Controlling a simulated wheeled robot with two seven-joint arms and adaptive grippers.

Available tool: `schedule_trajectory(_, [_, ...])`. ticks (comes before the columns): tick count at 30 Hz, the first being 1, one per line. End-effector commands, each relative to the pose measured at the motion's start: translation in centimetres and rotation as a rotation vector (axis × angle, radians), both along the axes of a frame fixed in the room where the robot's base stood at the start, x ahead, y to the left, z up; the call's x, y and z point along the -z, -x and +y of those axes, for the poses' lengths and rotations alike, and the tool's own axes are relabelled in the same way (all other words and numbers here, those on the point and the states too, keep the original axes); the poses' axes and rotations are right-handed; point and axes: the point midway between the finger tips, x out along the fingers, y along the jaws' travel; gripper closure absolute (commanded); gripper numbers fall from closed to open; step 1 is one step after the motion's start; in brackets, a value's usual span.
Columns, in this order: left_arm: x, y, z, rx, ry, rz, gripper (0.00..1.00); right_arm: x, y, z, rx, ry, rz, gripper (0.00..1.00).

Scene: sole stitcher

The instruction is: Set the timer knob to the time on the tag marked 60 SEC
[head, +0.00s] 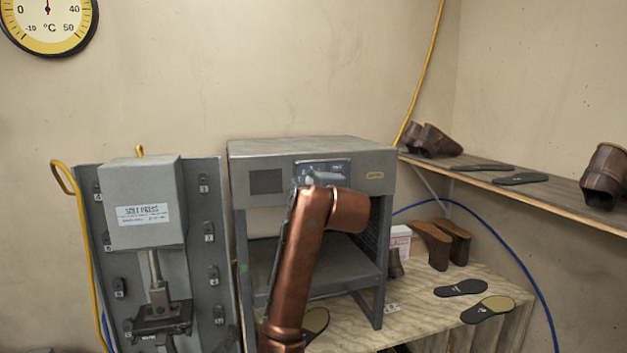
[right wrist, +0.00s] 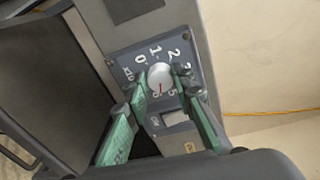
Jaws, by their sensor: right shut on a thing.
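The timer knob (right wrist: 160,74) is a round pale knob with a red pointer mark on a dark dial plate (right wrist: 122,64) in the right wrist view. White numerals ring it, with "x10" at the left. The red mark points toward the lower numerals, close to the 6. My right gripper (right wrist: 161,81) is shut on the knob, one green finger on each side; the fingers hide part of the numerals. In the head view my copper right arm covers most of the gripper and knob, at the control panel (head: 322,165). I cannot make out a readable 60 SEC tag. My left gripper is out of view.
The grey machine (head: 260,160) has an open bay below the panel. A sole press (head: 142,185) stands at left. Shoes and soles lie on the wooden bench (head: 420,285) and wall shelf (head: 560,195) at right. A yellow hose (head: 425,70) hangs behind.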

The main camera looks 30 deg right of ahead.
Motion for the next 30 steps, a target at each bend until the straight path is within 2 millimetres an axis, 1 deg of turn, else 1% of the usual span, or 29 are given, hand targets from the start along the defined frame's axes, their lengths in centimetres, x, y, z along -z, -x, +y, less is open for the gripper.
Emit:
schedule_trajectory(1, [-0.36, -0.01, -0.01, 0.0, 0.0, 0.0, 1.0, 0.13, -0.12, 0.13, -0.003, -0.035, -0.001, 1.0])
schedule_trajectory(6, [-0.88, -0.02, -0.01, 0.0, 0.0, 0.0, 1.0, 0.14, -0.1, 0.05, -0.002, -0.126, -0.023, 1.0])
schedule_trajectory(12, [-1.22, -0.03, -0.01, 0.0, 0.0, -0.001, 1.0, 0.15, -0.09, 0.01, -0.002, -0.19, -0.038, 1.0])
schedule_trajectory(29, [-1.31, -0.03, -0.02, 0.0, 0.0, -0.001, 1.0, 0.19, -0.05, -0.1, 0.0, -0.218, -0.046, 1.0])
schedule_trajectory(30, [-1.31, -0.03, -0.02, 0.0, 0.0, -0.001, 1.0, 0.2, -0.05, -0.1, 0.0, -0.218, -0.046, 0.75])
